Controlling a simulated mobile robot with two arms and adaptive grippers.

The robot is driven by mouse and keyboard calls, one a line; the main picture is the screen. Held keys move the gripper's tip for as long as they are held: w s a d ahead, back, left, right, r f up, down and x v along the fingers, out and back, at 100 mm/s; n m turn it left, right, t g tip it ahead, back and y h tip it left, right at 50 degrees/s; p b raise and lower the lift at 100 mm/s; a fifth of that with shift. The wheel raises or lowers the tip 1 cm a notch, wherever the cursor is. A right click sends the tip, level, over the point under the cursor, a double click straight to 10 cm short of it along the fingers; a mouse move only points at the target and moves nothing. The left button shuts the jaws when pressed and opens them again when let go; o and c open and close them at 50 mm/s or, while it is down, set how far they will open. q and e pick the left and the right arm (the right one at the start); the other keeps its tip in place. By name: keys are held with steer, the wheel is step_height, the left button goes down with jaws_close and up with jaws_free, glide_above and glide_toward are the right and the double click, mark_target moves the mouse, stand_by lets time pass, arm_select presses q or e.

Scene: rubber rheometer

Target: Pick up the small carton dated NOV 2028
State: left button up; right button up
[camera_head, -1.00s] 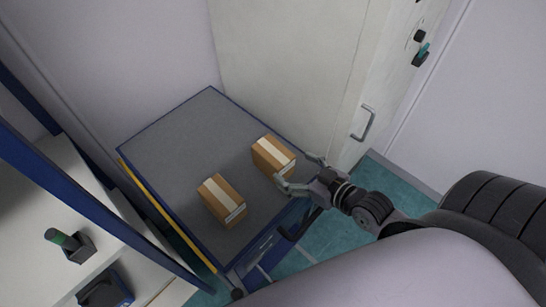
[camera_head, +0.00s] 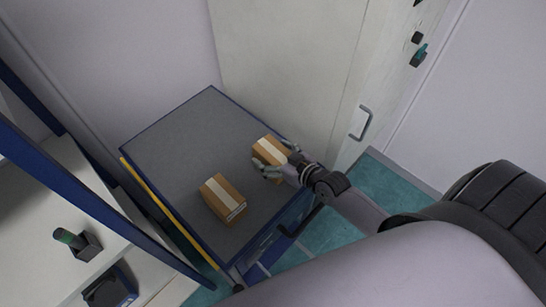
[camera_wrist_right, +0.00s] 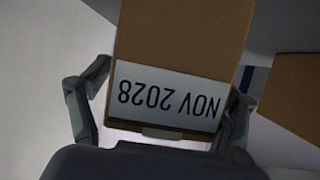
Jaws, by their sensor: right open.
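Two small brown cartons with pale tape stand on the grey cart top. The far carton (camera_head: 269,148) is between the fingers of my right gripper (camera_head: 270,167). In the right wrist view this carton (camera_wrist_right: 180,40) shows a white label reading NOV 2028, upside down. My right gripper (camera_wrist_right: 158,115) is open there, with one finger on each side of the label end. Whether the fingers touch the carton cannot be told. The other carton (camera_head: 222,198) stands nearer on the cart, and a brown carton side (camera_wrist_right: 287,95) shows at the right in the wrist view. My left gripper is not in view.
The cart top (camera_head: 185,135) has a blue edge and a yellow strip on its left side. Its back left area is clear. A pale cabinet (camera_head: 290,70) with a handle (camera_head: 362,123) stands behind. A white bench (camera_head: 45,215) is at the left.

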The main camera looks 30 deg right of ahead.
steer(key=shift+s, duration=0.1)
steer(key=shift+c, duration=0.4)
steer(key=shift+r, duration=0.1)
steer(key=c, duration=1.4)
